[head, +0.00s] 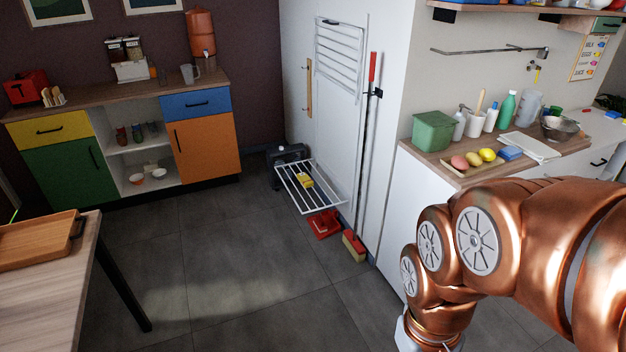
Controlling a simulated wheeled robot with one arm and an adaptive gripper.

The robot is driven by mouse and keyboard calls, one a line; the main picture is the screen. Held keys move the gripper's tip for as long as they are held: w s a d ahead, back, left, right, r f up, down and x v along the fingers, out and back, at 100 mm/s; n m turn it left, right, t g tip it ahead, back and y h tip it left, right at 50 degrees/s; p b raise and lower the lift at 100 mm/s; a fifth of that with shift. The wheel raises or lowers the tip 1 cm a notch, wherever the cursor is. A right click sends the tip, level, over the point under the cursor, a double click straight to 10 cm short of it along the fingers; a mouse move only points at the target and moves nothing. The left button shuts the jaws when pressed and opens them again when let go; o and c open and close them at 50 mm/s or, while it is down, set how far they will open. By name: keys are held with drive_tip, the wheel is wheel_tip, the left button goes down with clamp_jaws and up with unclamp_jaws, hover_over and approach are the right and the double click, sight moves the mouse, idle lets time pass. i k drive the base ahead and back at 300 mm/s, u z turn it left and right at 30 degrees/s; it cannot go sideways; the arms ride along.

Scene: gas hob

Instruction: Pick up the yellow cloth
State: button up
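A small yellow item (305,181), which looks like the yellow cloth, lies on the white wire shelf (290,187) of a fold-down drying rack. The rack is low against the white wall panel. The item is small in the view, so its folds cannot be made out. My copper arm comes in from the right and bends down in front of the counter. Its end runs out of the bottom of the picture, so my gripper is not in view.
A red dustpan (324,224) and a broom head (354,246) stand on the floor below the rack. A wooden table (50,295) with a tray (38,243) is at left. The counter (455,168) at right holds several items. The grey floor between is clear.

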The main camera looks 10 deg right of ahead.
sight(304, 179)
drive_tip(key=u, duration=0.4)
drive_tip(key=i, duration=1.3)
drive_tip(key=u, duration=0.5)
drive_tip(key=i, duration=1.75)
drive_tip(key=z, duration=0.55)
drive_tip(key=i, duration=1.15)
drive_tip(key=z, duration=0.4)
